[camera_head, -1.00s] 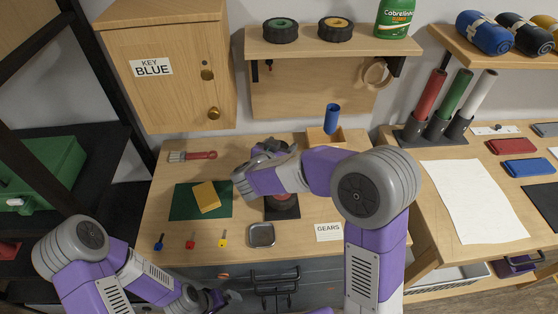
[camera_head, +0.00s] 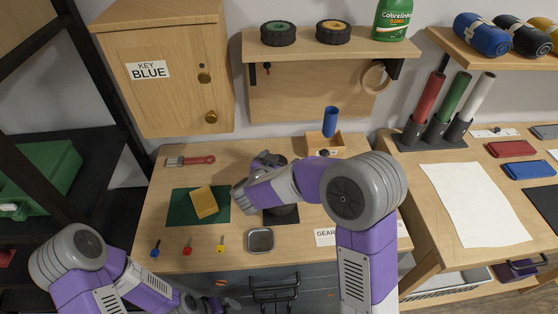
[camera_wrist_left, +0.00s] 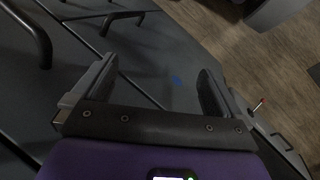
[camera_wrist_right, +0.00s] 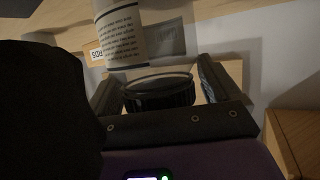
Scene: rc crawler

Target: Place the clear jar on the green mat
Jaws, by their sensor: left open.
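The green mat (camera_head: 181,212) lies on the left of the bench with a yellow sponge (camera_head: 203,202) on it. My right gripper (camera_head: 276,160) is low over the bench, right of the mat, with its wrist hiding part of it. In the right wrist view a dark round vessel with a glassy rim (camera_wrist_right: 158,92) sits between the fingers; it may be the clear jar. I cannot tell whether the fingers touch it. A pale printed label (camera_wrist_right: 124,38) shows above it. My left gripper (camera_wrist_left: 158,82) is open and empty, in front of the drawers.
Several small keys (camera_head: 187,246) and a grey square tray (camera_head: 260,241) line the bench front. A brush (camera_head: 190,160) lies behind the mat. A wooden box (camera_head: 325,141) with a blue cylinder (camera_head: 331,120) stands at the back right, beyond my right arm.

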